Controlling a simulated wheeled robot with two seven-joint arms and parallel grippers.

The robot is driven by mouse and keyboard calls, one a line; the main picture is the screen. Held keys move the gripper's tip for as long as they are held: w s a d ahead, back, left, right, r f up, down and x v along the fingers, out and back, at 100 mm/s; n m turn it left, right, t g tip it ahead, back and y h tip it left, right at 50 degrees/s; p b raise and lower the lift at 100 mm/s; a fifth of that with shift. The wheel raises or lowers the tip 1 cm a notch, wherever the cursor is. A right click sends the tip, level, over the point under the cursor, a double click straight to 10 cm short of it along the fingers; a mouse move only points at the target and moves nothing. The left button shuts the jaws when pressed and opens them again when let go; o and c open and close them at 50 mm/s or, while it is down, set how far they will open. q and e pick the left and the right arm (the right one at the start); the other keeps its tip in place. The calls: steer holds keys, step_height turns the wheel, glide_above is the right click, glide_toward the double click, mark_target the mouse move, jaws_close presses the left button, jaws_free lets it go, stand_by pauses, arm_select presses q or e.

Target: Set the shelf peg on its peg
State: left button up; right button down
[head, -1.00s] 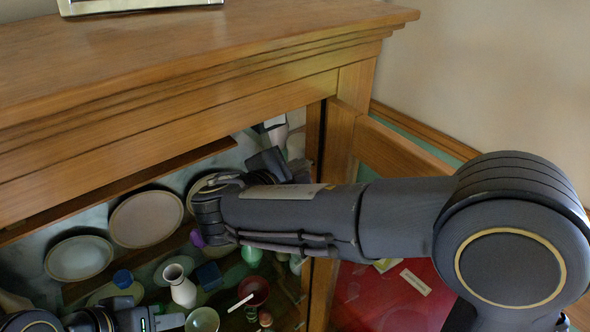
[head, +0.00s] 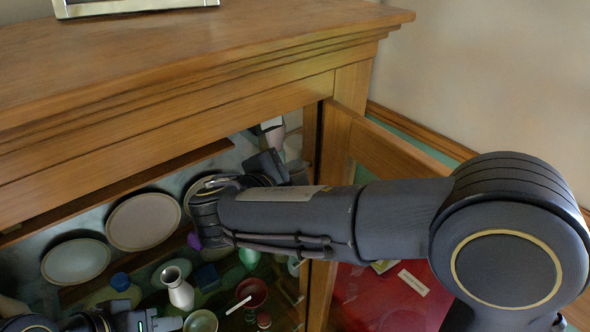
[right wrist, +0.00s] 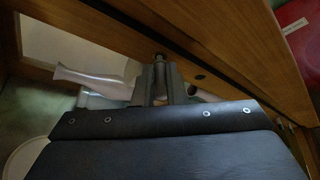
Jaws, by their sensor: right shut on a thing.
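My right arm reaches into the open wooden cabinet in the head view, and its dark gripper (head: 265,168) is near the upper right inside corner. In the right wrist view, the right gripper (right wrist: 159,75) is shut on a small dark piece, apparently the shelf peg (right wrist: 159,57), at its fingertips. The fingertips are close to the wooden cabinet side. A small dark spot, perhaps a hole (right wrist: 200,77), shows on the wood to their right. Whether the peg touches the wood cannot be told. My left gripper (head: 150,320) is low at the left in the head view, its jaws unclear.
The cabinet holds upright plates (head: 143,222), a white vase (head: 179,290), a dark red bowl (head: 252,293) and several small items below my right arm. In the wrist view, a pale bottle-shaped thing (right wrist: 95,80) is left of the fingers. The open door (head: 395,150) is at right.

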steer(key=shift+w+d, duration=0.25)
steer(key=shift+d, duration=0.15)
stand_by(0.6)
steer(key=c, duration=1.4)
jaws_free()
steer(key=b+v, duration=0.1)
steer(key=v, duration=0.7)
steer(key=shift+f, duration=0.1)
